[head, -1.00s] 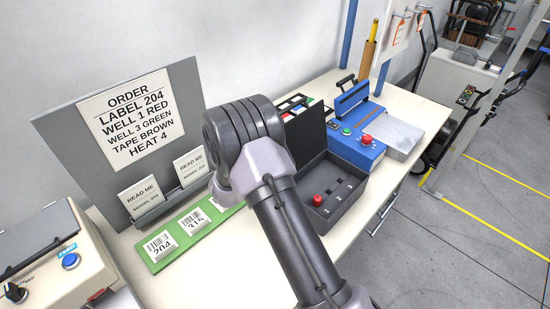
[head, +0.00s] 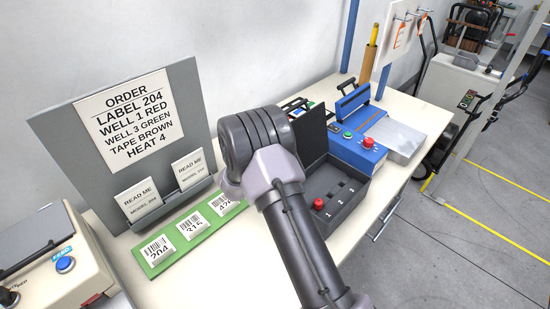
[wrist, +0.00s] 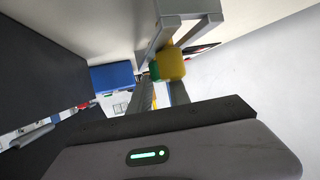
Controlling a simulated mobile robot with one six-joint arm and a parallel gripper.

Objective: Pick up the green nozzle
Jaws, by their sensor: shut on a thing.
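In the wrist view a small green piece (wrist: 154,70) shows at the ends of my fingers. A yellow block (wrist: 171,64) sits right against it and hides part of it. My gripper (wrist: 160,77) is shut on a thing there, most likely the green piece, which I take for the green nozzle. The exact contact is too small to make out. A light grey forked bracket (wrist: 187,14) spans just beyond the yellow block. In the head view my own arm hides the gripper and the nozzle.
A dark grey box (head: 338,208) with a raised lid, numbered slots and a red button stands right of my arm. A blue machine (head: 357,140) is behind it. A green label strip (head: 150,262) and order board (head: 55,130) are left. Bare table (head: 405,108) lies far right.

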